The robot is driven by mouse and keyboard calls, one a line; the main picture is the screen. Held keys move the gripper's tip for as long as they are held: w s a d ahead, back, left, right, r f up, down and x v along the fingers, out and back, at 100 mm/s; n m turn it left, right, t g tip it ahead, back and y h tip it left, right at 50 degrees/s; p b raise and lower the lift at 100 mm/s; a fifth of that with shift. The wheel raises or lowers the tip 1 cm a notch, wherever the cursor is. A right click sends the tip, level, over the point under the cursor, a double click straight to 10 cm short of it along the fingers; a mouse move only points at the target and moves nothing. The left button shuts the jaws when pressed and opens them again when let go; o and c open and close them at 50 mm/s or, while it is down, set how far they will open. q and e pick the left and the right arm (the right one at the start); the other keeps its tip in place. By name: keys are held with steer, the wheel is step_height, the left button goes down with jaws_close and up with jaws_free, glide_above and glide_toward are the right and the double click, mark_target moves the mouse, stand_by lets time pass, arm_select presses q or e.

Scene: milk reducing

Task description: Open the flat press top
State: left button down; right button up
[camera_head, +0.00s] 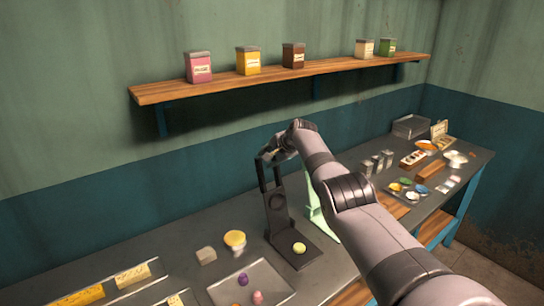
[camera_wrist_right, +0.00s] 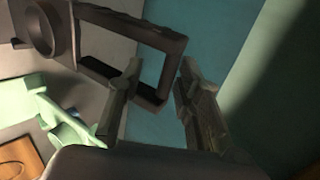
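The dark flat press has its base (camera_head: 292,256) on the table, with a small pale yellow-green ball (camera_head: 299,248) on it. Its top (camera_head: 277,203) stands raised, roughly upright from the back of the base, with a loop handle at its upper end. In the right wrist view, the loop handle (camera_wrist_right: 133,24) and a round ring on the top (camera_wrist_right: 45,28) show. My right gripper (camera_head: 272,156) is at the handle; its fingers (camera_wrist_right: 160,82) are apart, with one side of the loop between them. Firm contact is not clear. My left gripper is out of view.
A pale green press (camera_head: 318,213) stands just right of the dark one, partly behind my right arm. A tray (camera_head: 250,284) with small coloured pieces, a yellow-topped jar (camera_head: 235,239) and a grey block (camera_head: 206,255) are left. A wall shelf (camera_head: 290,78) holds several tins.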

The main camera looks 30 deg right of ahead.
steer(key=shift+r, duration=0.1)
steer(key=v, duration=1.1)
steer(key=shift+s+r, duration=0.2)
steer(key=shift+s, duration=0.2)
